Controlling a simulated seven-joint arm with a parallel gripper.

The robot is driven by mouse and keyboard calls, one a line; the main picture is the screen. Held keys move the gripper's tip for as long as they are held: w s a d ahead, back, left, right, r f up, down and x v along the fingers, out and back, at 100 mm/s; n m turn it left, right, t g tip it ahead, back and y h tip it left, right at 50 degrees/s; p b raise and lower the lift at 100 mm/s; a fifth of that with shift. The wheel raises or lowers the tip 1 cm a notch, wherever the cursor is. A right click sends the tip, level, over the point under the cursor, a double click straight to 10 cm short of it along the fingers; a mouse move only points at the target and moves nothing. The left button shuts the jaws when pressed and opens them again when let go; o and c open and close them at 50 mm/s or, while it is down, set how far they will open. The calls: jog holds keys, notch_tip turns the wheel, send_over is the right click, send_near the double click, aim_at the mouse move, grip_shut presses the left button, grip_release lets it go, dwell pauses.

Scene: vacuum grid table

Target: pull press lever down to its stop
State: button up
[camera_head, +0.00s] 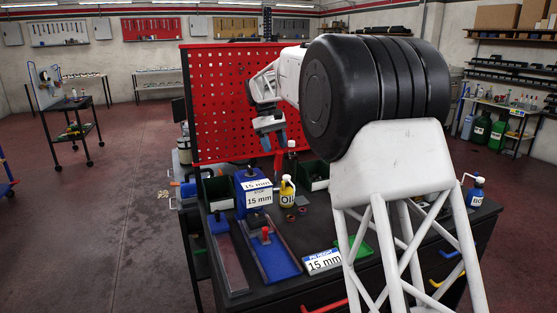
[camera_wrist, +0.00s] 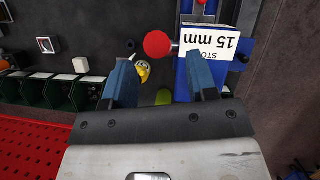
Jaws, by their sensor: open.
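The press (camera_head: 241,207) is a blue block with white "15 mm" labels on the dark bench. In the wrist view the press (camera_wrist: 185,78) is at the upper right, its label upside down. Its lever ends in a red ball knob (camera_wrist: 157,44) on a short metal rod, on the press's left side. My gripper (camera_head: 270,132) hangs above the bench behind the press. In the wrist view my gripper (camera_wrist: 160,66) has its blue fingers spread wide and empty. The knob appears in line with the gap, just beyond the fingertips; the remaining distance is unclear.
A yellow oil bottle (camera_head: 287,191) stands right of the press. A blue slide track (camera_head: 268,255) and a "15 mm" sign (camera_head: 322,262) lie in front. Green bins (camera_wrist: 62,92) line the bench's back edge before a red perforated panel (camera_head: 225,100).

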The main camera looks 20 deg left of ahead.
aim_at(278, 172)
jog(key=shift+x, duration=2.6)
grip_shut()
